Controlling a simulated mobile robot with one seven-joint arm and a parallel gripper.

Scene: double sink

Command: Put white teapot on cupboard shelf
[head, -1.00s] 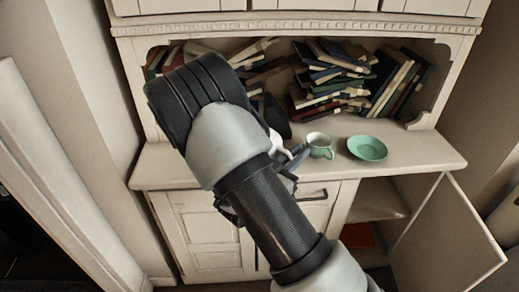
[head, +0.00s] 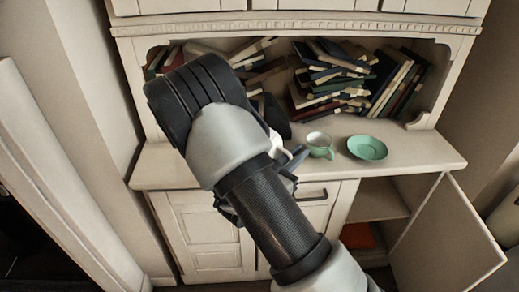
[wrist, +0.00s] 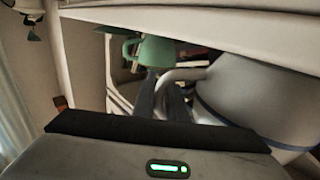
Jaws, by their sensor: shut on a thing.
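The white teapot (wrist: 250,95) fills the right of the wrist view, with a dark blue line around its body. The dark fingers of my gripper (wrist: 162,95) are shut on its handle. In the head view my arm hides most of the teapot; only a small white part (head: 275,143) shows beside my gripper (head: 295,158), near the front of the countertop. I cannot tell whether the teapot touches the countertop. The cupboard shelf (head: 375,207) shows inside the open lower right compartment, below the countertop.
A green cup (head: 319,146) and a green saucer (head: 367,147) stand on the countertop (head: 425,155), right of my gripper. Several books (head: 335,75) lean at the back. The cupboard door (head: 447,245) stands open at the right. A red-orange thing (head: 358,236) lies low in the cupboard.

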